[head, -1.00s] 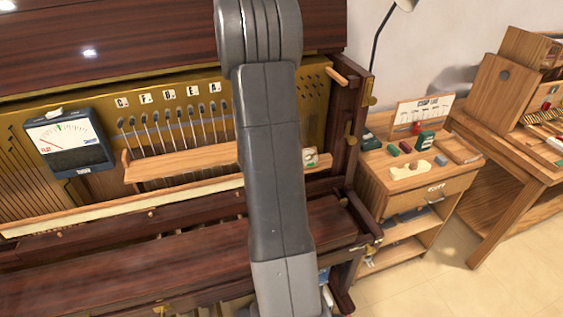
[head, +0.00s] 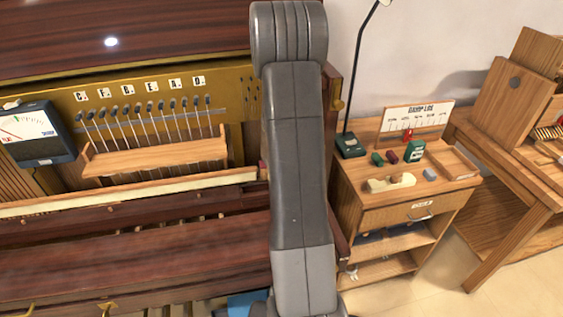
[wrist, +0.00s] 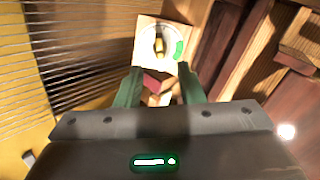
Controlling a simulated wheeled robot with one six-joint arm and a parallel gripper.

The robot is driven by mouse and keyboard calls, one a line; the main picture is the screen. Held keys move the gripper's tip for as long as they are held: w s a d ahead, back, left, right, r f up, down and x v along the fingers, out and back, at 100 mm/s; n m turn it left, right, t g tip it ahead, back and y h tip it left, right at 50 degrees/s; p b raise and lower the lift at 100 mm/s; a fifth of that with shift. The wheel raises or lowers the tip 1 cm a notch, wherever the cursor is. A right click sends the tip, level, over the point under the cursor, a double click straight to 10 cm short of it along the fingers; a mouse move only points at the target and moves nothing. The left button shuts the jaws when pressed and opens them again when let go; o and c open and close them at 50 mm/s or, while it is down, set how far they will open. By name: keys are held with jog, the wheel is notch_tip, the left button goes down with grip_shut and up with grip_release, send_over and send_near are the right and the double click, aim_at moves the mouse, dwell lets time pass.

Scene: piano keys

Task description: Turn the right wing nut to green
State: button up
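A brass wing nut (wrist: 159,46) sits on a pale square plate (wrist: 145,58) with a round dial, at the top middle of the wrist view. It points roughly up and down in the picture, and a green patch (wrist: 179,50) lies to its right on the dial. Whether it is the right one of a pair does not show. My gripper (wrist: 159,76) has two green fingers standing apart, just below the plate in the picture, with nothing clearly held between them. In the head view my arm hides the dial, and my fingertips do not show.
A dial meter (head: 33,130) and a wooden rail (head: 160,157) under a row of hammers are on the open piano at left. Strings (wrist: 85,50) run left of the dial. Dark wooden parts (wrist: 232,45) stand close at its right. A small cabinet (head: 395,218) stands right of the piano.

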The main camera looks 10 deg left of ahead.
jog(key=shift+w+f, duration=0.1)
jog(key=shift+f, duration=0.05)
jog(key=shift+w+a+f, duration=0.1)
jog(key=shift+w+f, duration=0.05)
jog(key=shift+f, duration=0.05)
dwell(0.3)
jog(key=shift+s+r, duration=0.35)
jog(key=shift+r, duration=0.1)
dwell(0.3)
grip_shut()
